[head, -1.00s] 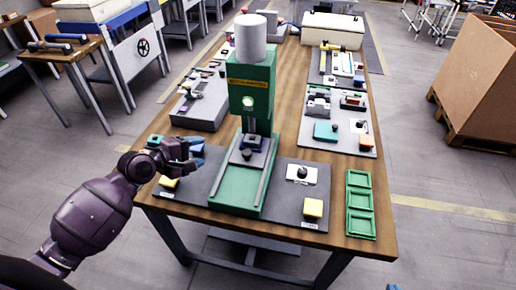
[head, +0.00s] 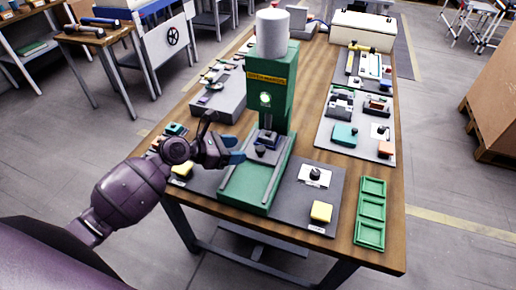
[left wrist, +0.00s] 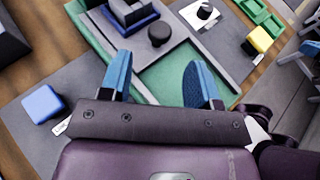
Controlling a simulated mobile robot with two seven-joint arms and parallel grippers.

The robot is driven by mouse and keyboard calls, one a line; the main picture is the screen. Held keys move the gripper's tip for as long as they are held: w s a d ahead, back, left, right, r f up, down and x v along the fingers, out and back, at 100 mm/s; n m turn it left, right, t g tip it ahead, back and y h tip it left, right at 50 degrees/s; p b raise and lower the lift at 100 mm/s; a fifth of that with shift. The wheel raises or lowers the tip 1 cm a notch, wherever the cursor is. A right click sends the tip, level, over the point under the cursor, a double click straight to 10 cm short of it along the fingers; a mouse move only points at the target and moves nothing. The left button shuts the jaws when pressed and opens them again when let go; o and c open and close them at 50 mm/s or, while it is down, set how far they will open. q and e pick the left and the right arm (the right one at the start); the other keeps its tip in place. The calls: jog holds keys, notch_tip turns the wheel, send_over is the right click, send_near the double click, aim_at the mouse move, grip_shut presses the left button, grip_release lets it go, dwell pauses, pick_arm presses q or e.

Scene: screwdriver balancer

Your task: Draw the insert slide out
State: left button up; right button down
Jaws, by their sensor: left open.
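The insert slide (head: 268,155) is a dark grey plate with a black knob (head: 260,149), on the bed of the green press (head: 272,95). In the left wrist view the knob (left wrist: 159,33) stands upright on the slide, beyond my fingertips. A blue insert block (left wrist: 128,10) sits behind the knob. My left gripper (head: 238,157) is at the left side of the press bed, close to the knob. In the left wrist view its blue fingers (left wrist: 160,75) are spread over the bed with nothing between them. My right gripper is not in view.
A yellow button (head: 321,212) and a black dial on a white plate (head: 314,176) lie right of the press. A green three-pocket tray (head: 371,212) is at the table's right edge. A blue block (left wrist: 43,103) is left of my gripper in the wrist view.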

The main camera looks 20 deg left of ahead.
aim_at(259, 149)
pick_arm(q)
jog(key=x, duration=0.8)
jog(key=shift+b, duration=0.35)
jog(key=shift+a, duration=0.1)
grip_shut()
